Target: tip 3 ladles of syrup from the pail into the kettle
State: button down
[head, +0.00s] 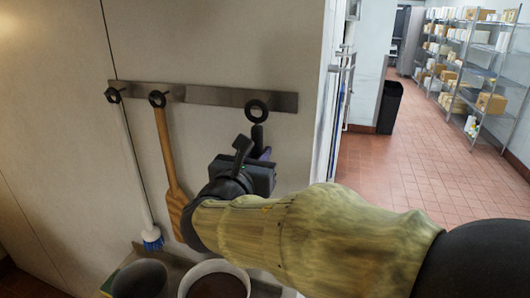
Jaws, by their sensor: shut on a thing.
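My gripper (254,152) is at the right end of the wall rail, shut on a dark handle (257,136). The handle has a black ring (256,111) at its top, around or in front of a hook on the rail; I cannot tell which. It looks like the ladle, but its lower part is hidden behind my gripper and arm. A white-rimmed round container (213,266) with dark brown contents, likely the syrup pail, stands below at the bottom edge, partly cut off. I cannot make out the kettle.
A metal rail (205,96) holds a blue-bristled brush (151,238) and a wooden paddle (166,150) left of my gripper. A dark rounded object (140,280) sits beside the white-rimmed container. Open tiled floor (400,165), a black bin (390,107) and shelving (480,75) lie right.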

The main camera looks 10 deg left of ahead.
jog(key=shift+s+a, duration=0.15)
jog(key=shift+s, duration=1.4)
jog(key=shift+s+a, duration=0.1)
jog(key=shift+s, duration=1.4)
jog(key=shift+r, duration=0.1)
